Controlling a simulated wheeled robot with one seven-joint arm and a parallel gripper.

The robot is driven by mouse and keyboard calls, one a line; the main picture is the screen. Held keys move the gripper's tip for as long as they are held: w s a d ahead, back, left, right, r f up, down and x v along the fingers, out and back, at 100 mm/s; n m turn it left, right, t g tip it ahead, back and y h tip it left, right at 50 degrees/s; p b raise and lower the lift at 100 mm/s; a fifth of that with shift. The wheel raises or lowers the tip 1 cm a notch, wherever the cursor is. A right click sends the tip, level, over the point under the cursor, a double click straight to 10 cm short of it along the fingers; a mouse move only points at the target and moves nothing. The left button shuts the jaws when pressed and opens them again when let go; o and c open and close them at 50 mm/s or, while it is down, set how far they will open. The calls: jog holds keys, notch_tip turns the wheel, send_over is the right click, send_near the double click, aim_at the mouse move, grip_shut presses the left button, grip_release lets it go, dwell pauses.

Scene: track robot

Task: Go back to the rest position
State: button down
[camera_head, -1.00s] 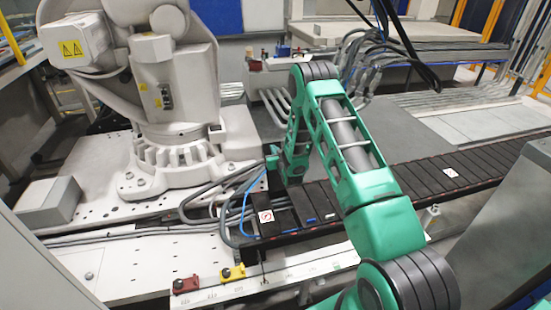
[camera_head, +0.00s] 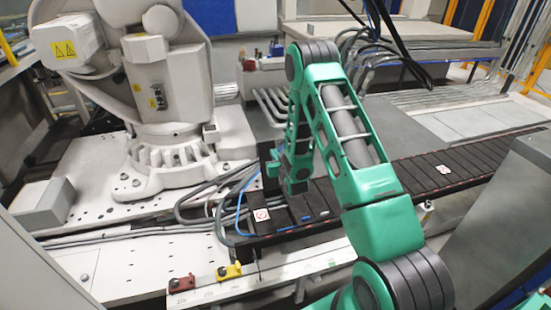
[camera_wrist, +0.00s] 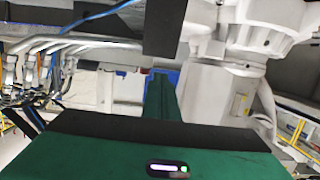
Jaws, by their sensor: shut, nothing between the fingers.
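My green arm rises from the lower right of the head view to a raised elbow, then bends down to the wrist. My gripper (camera_head: 271,163) is at the end, small and partly hidden by the wrist. It is shut and empty, held near the left end of the dark slatted track (camera_head: 405,179). In the wrist view, my green wrist housing with a lit indicator fills the bottom.
A large white robot (camera_head: 175,95) stands on a perforated white plate (camera_head: 100,212) at left. Cables (camera_head: 205,205) loop beside my gripper. Red (camera_head: 181,284) and yellow (camera_head: 229,271) blocks sit at the front edge. Grey floor (camera_head: 425,145) behind the track is clear.

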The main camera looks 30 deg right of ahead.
jog(key=shift+r+v, duration=0.25)
jog(key=shift+v, duration=1.3)
jog(key=s+d+r+m+g+h, duration=0.1)
jog(key=s+d+r+g, duration=0.3)
jog(key=s+r, duration=0.35)
jog(key=s+d+r+m+g, duration=0.1)
jog(key=s+d+r+g, duration=0.35)
jog(key=s+r, duration=0.35)
jog(key=s+a+r+m+g+y, duration=0.1)
jog(key=s+a+r+g, duration=0.1)
jog(key=s, duration=0.9)
jog(key=s+a+r+g+y, duration=0.1)
jog(key=s+a+r+g, duration=0.1)
jog(key=s, duration=0.9)
jog(key=s+a+r+m+g+y, duration=0.1)
jog(key=s+a+r+g, duration=0.2)
jog(key=s, duration=0.8)
jog(key=shift+s+a+r+m+y, duration=0.15)
jog(key=shift+s+r+m+y, duration=0.2)
jog(key=shift+r, duration=0.2)
